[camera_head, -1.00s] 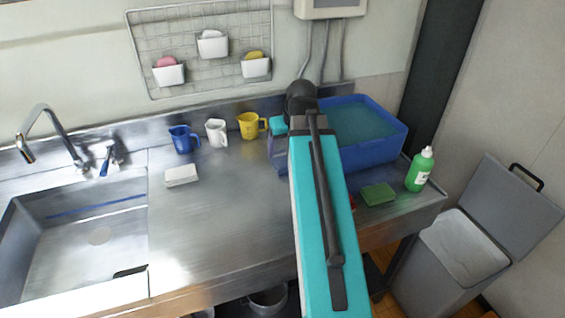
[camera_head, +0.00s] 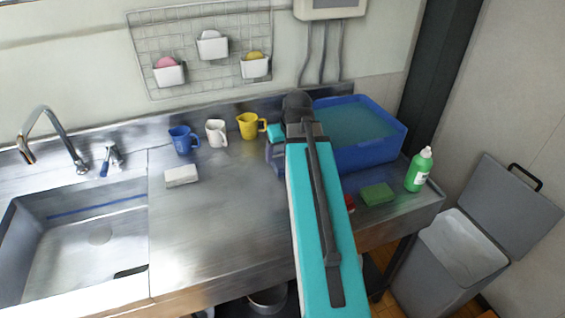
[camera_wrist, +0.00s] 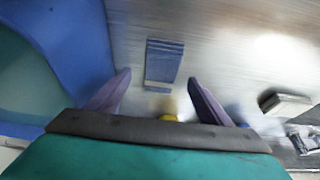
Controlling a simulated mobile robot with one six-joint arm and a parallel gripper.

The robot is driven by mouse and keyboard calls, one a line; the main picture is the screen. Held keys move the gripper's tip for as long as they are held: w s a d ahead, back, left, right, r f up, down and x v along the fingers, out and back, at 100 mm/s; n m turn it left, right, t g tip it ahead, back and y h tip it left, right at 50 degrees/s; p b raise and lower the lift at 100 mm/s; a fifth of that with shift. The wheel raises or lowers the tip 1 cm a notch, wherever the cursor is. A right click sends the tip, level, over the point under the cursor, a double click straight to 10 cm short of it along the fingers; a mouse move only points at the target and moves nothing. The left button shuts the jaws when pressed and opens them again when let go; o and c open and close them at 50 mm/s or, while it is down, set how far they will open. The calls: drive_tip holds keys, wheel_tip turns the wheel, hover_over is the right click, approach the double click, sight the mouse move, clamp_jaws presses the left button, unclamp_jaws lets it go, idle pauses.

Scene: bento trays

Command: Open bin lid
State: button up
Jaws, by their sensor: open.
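The grey bin (camera_head: 405,272) stands on the floor at the right in the head view. Its lid (camera_head: 510,212) is up, tilted back towards the wall, with a black handle (camera_head: 541,184) at its top edge. A pale liner shows in the bin's open mouth. My gripper (camera_wrist: 160,78) is open, with two purple fingers apart and nothing held between them. It is over the counter beside the blue tub, well away from the bin. In the head view my arm hides most of it.
A blue tub (camera_head: 375,157) of water stands at the counter's back right. A green bottle (camera_head: 418,172) and green sponge (camera_head: 377,194) are near the right end. Blue, white and yellow mugs (camera_head: 247,127) line the back.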

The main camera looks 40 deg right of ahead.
sight(282, 160)
drive_tip(key=shift+x, duration=1.8)
drive_tip(key=c, duration=1.2)
drive_tip(key=shift+r+p, duration=0.1)
drive_tip(key=shift+p, duration=0.25)
